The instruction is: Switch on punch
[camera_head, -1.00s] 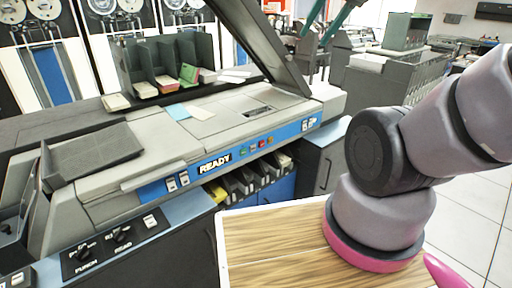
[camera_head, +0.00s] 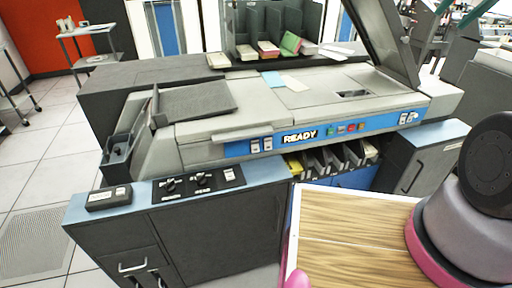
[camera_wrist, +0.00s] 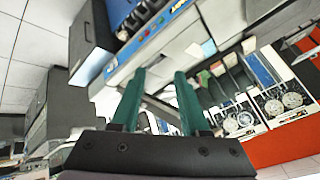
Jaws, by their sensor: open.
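The punch knob (camera_head: 170,186) is a small black dial on the dark control panel (camera_head: 188,191) at the front of the grey card machine (camera_head: 330,98). A second black knob, marked READ (camera_head: 204,180), and a white switch (camera_head: 229,174) are to its right. Their settings are too small to tell. My gripper (camera_wrist: 159,75) shows in the wrist view with its two green fingers apart and nothing between them. It points towards the machine and a blue strip, in a tilted view. No finger is seen touching the knobs.
A blue strip with a READY sign (camera_head: 300,136) and coloured buttons runs above the card slots (camera_head: 325,160). A small dark box (camera_head: 109,198) lies left of the panel. Tiled floor (camera_head: 40,175) is open at left.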

